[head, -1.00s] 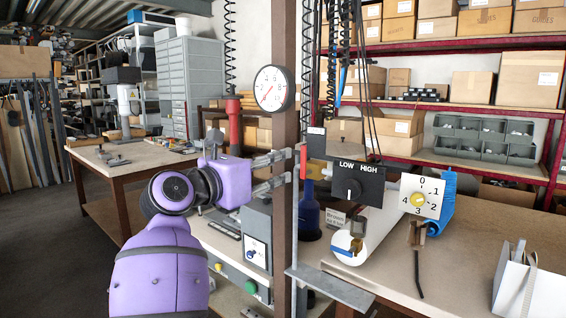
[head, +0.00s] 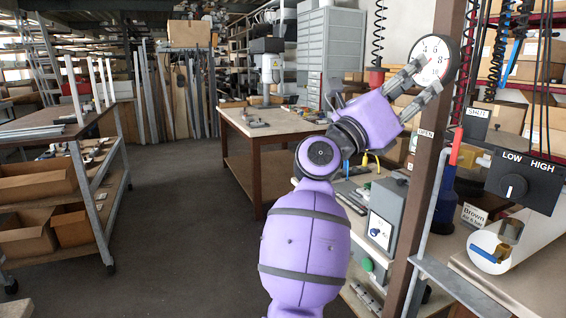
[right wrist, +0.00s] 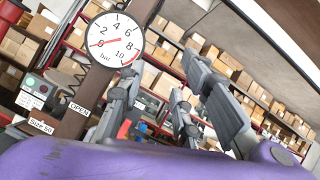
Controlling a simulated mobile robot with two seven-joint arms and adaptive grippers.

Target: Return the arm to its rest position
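My right arm (head: 305,235) is purple and rises from the bottom of the head view, bent up toward the brown post. My right gripper (head: 430,77) is open and empty, its two grey fingers apart. In the head view the fingertips overlap the lower left of the round pressure gauge (head: 434,58); I cannot tell the gap in depth. In the right wrist view the gripper (right wrist: 165,90) also shows its fingers spread, with nothing between them. The gauge (right wrist: 115,42) is at upper left there, its red needle near 0. My left gripper is not in view.
The brown post (head: 424,205) stands close to the right of my arm. A red lever handle (head: 455,147) and a LOW/HIGH switch box (head: 522,182) are beyond it. A wooden workbench (head: 265,134) stands behind; a shelf trolley (head: 95,180) is at left. The floor between is clear.

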